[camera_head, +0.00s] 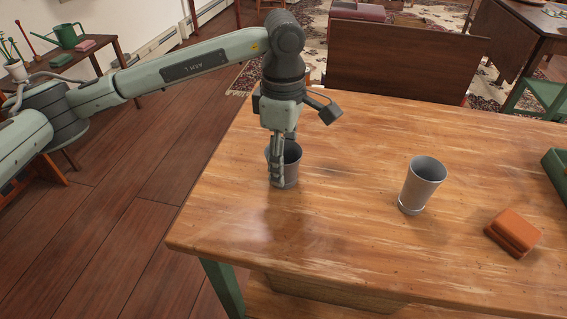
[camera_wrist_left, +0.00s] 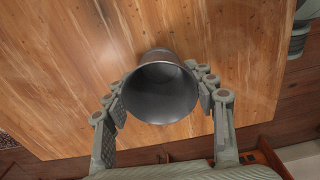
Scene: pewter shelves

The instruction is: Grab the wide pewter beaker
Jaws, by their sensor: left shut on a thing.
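A wide pewter beaker (camera_head: 291,167) stands upright near the left part of the wooden table (camera_head: 330,240). My left gripper (camera_head: 277,170) reaches down from above and is shut on this beaker. In the left wrist view the beaker (camera_wrist_left: 160,92) sits between the two fingers of the gripper (camera_wrist_left: 162,95), its open mouth facing the camera. The fingers hide part of its side in the head view. A second, taller pewter beaker (camera_head: 422,185) stands upright to the right, apart from the gripper. My right gripper is in neither view.
An orange block (camera_head: 513,232) lies on the table at the right, near a green container (camera_head: 557,168) at the right edge. The table's front and middle are clear. A brown bench (camera_head: 400,62) stands behind the table.

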